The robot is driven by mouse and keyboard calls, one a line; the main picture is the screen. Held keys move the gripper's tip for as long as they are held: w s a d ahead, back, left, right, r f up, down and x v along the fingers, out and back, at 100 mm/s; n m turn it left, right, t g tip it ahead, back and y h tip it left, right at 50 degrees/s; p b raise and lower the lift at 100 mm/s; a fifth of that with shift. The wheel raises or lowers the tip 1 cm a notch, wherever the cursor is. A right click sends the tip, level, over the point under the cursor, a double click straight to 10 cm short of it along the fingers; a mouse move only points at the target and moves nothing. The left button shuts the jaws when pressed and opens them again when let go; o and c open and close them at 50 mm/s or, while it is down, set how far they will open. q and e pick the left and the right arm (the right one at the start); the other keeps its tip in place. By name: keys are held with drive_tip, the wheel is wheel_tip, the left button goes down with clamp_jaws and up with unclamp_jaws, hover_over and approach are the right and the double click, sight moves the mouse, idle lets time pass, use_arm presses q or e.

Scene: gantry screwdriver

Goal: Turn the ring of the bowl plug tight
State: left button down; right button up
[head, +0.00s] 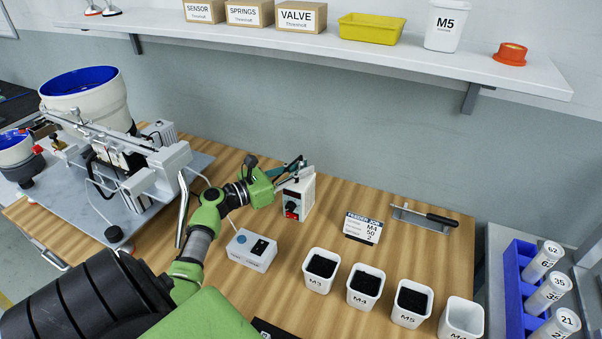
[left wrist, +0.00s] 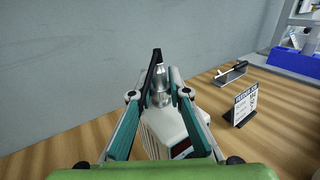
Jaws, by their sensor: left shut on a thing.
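The bowl plug with its metal ring (left wrist: 160,97) sits at the top of a white controller box (left wrist: 172,128) in the left wrist view. My left gripper (left wrist: 160,90) has its teal fingers on both sides of the ring and is shut on it. In the head view the left gripper (head: 299,166) reaches over the top of the same box (head: 306,196), which has a red switch on its front. The ring is too small in the head view to tell its turn or seating. My right gripper is not in view.
A bowl feeder (head: 85,105) stands on a plate at left. A grey button box (head: 250,252), several bins with black contents (head: 321,268), a job card (head: 362,228) and a tool on a metal plate (head: 425,217) are on the table.

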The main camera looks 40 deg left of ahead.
use_arm(q)
drive_tip(key=c, duration=1.9)
unclamp_jaws()
wheel_tip(320, 180, up, 10)
drive_tip(key=shift+f, duration=0.1)
